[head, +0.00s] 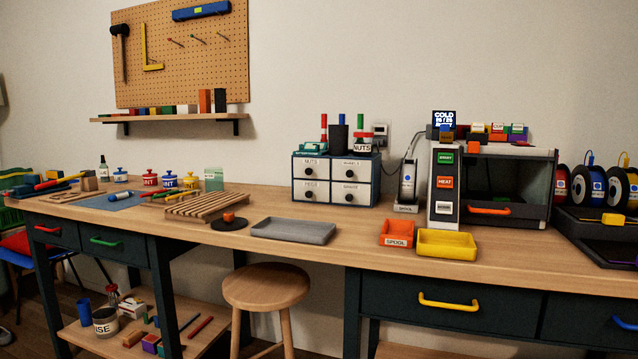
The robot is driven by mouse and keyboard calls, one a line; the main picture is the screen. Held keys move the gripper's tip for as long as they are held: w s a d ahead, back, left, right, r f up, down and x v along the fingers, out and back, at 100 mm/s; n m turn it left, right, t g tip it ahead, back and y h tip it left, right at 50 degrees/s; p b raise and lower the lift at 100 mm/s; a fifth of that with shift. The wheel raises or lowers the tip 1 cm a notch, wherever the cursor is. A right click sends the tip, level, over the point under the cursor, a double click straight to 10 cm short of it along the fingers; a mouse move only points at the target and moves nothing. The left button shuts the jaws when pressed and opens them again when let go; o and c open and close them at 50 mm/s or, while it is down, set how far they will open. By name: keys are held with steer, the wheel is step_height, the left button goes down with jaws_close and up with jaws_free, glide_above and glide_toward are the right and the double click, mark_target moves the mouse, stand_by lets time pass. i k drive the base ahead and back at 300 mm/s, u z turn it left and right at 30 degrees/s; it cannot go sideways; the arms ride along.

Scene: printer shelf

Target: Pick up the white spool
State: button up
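A spool with a pale, whitish winding, dark rim and blue centre label (407,182) stands upright on a small grey holder (406,208) on the workbench. It is just left of the printer's button panel and right of the drawer cabinet. A dark cable arches above it. Other spools stand at the far right: a red one (561,187), a blue one (588,185) and a yellow one (618,189). My gripper is not in view.
The printer (508,150) stands just right of the pale spool. An orange tray (396,241) marked SPOOL and a yellow tray (446,254) lie in front. The drawer cabinet (335,178) is to the left. A stool (266,286) stands before the workbench (340,267).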

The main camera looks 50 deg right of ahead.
mark_target(408, 169)
steer(key=u, duration=0.6)
steer(key=i, duration=1.3)
steer(key=z, duration=2.25)
